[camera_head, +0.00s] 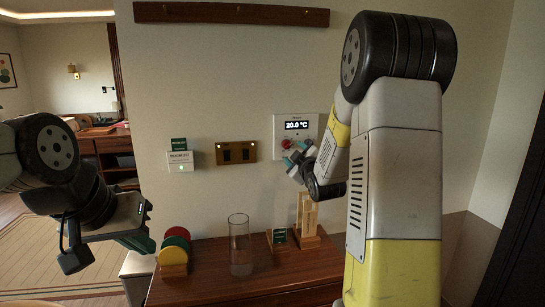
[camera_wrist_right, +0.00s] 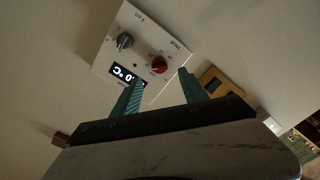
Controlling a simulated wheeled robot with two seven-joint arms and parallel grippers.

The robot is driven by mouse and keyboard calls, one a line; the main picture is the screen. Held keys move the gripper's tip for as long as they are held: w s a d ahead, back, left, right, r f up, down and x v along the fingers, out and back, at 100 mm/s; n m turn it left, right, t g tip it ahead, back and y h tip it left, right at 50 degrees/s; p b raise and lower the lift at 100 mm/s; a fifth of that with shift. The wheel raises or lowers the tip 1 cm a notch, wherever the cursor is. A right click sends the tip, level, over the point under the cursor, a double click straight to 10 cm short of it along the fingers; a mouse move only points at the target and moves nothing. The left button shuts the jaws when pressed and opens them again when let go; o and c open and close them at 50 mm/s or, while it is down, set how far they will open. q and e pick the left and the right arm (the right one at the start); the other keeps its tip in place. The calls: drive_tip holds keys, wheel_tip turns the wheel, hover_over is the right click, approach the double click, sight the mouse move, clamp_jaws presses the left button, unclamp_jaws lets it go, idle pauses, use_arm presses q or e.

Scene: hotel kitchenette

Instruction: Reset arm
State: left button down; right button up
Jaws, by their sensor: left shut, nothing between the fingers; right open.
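My right gripper (camera_head: 296,160) is raised in front of the white thermostat panel (camera_head: 279,136) on the wall. Its teal fingers are open and apart in the right wrist view (camera_wrist_right: 161,84), with no object held between them. The red knob (camera_wrist_right: 160,65) lies just beyond the gap between the fingertips. I cannot tell whether a finger touches the panel. The display (camera_head: 297,125) reads 20.0 °C; one finger partly covers it in the wrist view. My left gripper (camera_head: 143,243) is at the lower left, shut and empty, clear of the cabinet's things.
A wooden cabinet (camera_head: 215,283) below holds a rack of coloured discs (camera_head: 175,243), a clear glass cylinder (camera_head: 240,245) and a wooden stand (camera_head: 307,222). A brass switch plate (camera_head: 236,153) and a small sign (camera_head: 180,161) are on the wall. A wooden rail (camera_head: 230,14) runs above.

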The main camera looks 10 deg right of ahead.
drive_tip(key=s+a+m+g, duration=0.1)
drive_tip(key=s+m+g, duration=0.1)
drive_tip(key=s, duration=0.4)
drive_tip(key=s+a+r+m+g, duration=0.1)
drive_tip(key=s+m+g, duration=0.2)
drive_tip(key=s, duration=0.4)
drive_tip(key=shift+s+a+m, duration=0.2)
drive_tip(key=shift+a+m, duration=0.15)
drive_tip(key=shift+m, duration=0.15)
drive_tip(key=s+a+f+m+g, duration=0.1)
drive_tip(key=s+a+g, duration=0.1)
drive_tip(key=s, duration=0.5)
drive_tip(key=s+a+f+m+g+y, duration=0.1)
drive_tip(key=s+g, duration=0.1)
drive_tip(key=s, duration=0.6)
drive_tip(key=s+a+f+m+g, duration=0.1)
drive_tip(key=s+a+g, duration=0.1)
drive_tip(key=s, duration=0.6)
drive_tip(key=shift+a+f+m+g+y, duration=0.15)
drive_tip(key=shift+a+m+g+y, duration=0.15)
drive_tip(key=shift+a, duration=0.05)
drive_tip(key=shift+c, duration=0.2)
